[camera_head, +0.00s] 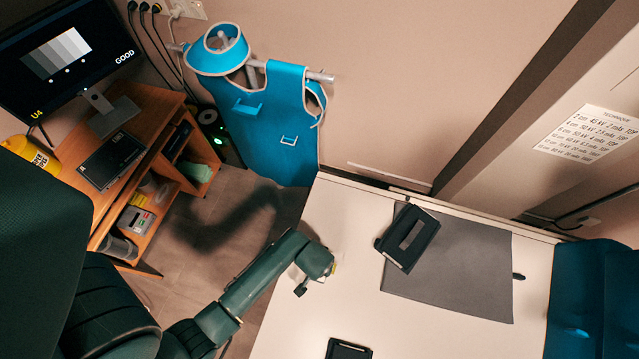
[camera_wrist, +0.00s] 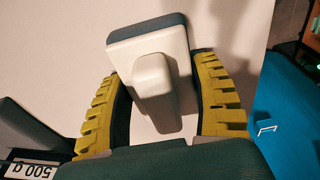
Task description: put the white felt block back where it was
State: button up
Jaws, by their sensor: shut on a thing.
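The white felt block (camera_wrist: 158,85) shows in the wrist view as a white body with a raised grip and a grey layer at its far end. My gripper (camera_wrist: 168,105) has its yellow ribbed fingers on either side of the block and is shut on it. In the head view my gripper (camera_head: 316,277) is over the left part of the white table (camera_head: 300,325). The block is mostly hidden there by my gripper and blends with the tabletop. I cannot tell whether it touches the table.
A grey mat (camera_head: 465,275) lies on the table with a black slotted holder (camera_head: 408,238) at its left corner. Another black item (camera_head: 348,349) is at the bottom edge. A dark object labelled 500 g (camera_wrist: 35,168) shows in the wrist view.

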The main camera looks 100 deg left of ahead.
jog(key=shift+f, duration=0.1)
jog(key=o, duration=1)
jog(key=r, duration=0.4)
jog(key=d+r+p, duration=0.1)
jog(key=r, duration=0.7)
jog(key=shift+s+d+r, duration=0.1)
jog(key=shift+d, duration=0.1)
